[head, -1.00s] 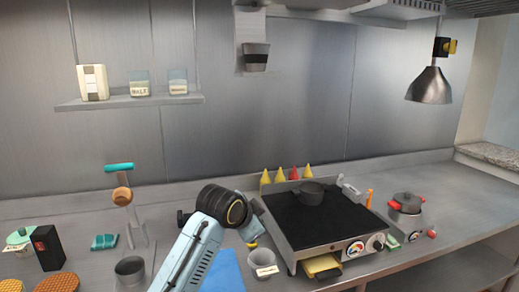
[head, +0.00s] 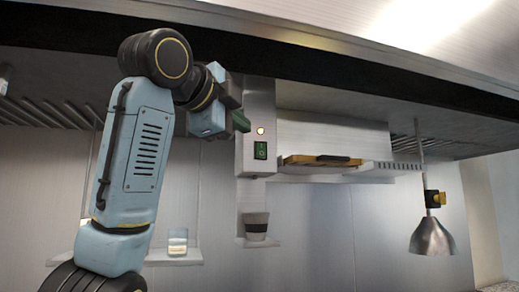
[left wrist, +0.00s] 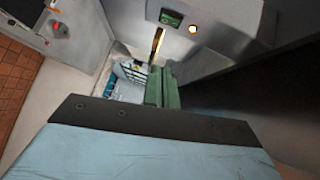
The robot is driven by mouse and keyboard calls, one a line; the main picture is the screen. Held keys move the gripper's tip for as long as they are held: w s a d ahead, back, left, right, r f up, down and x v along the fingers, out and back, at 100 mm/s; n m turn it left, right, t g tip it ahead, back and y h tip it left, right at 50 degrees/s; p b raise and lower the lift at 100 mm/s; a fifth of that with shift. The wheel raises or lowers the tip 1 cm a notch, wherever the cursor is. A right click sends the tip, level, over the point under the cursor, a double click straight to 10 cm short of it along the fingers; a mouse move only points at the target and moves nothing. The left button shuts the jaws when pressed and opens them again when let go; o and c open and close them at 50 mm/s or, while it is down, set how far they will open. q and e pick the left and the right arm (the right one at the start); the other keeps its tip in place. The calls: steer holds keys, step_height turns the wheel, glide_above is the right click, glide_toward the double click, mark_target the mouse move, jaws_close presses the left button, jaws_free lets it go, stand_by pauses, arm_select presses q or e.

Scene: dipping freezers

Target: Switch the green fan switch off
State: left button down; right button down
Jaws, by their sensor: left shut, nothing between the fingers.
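The green fan switch (head: 260,150) is on the front face of a grey metal box (head: 257,105) under the hood, below a small lit round lamp (head: 261,131). The switch also shows in the left wrist view (left wrist: 171,18), near the top edge, with the lamp (left wrist: 193,29) beside it. My left gripper (head: 241,121) is raised to the left of the box, its green fingers shut and empty. In the head view the fingertips are higher than the switch and left of it. The fingers also show in the left wrist view (left wrist: 162,88), apart from the switch. My right gripper is out of view.
The hood's dark edge (head: 330,65) runs above my left arm. A shelf-like part with a yellowish strip (head: 320,161) juts out right of the box. A dark cup (head: 256,226) stands below it, and a hanging lamp (head: 432,238) is at the right.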

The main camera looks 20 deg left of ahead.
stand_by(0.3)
arm_select(q)
steer(key=p, duration=0.4)
glide_toward(259, 148)
steer(key=w+d+f, duration=0.1)
steer(key=w+d, duration=0.2)
steer(key=d, duration=0.2)
steer(key=w, duration=0.1)
steer(key=w+a+p, duration=0.1)
steer(key=w, duration=0.1)
steer(key=shift+a+f+p, duration=0.3)
steer(key=shift+f, duration=0.05)
steer(key=shift+w+a+f, duration=0.15)
steer(key=shift+w+a, duration=0.1)
steer(key=shift+w, duration=0.1)
steer(key=shift+d, duration=0.1)
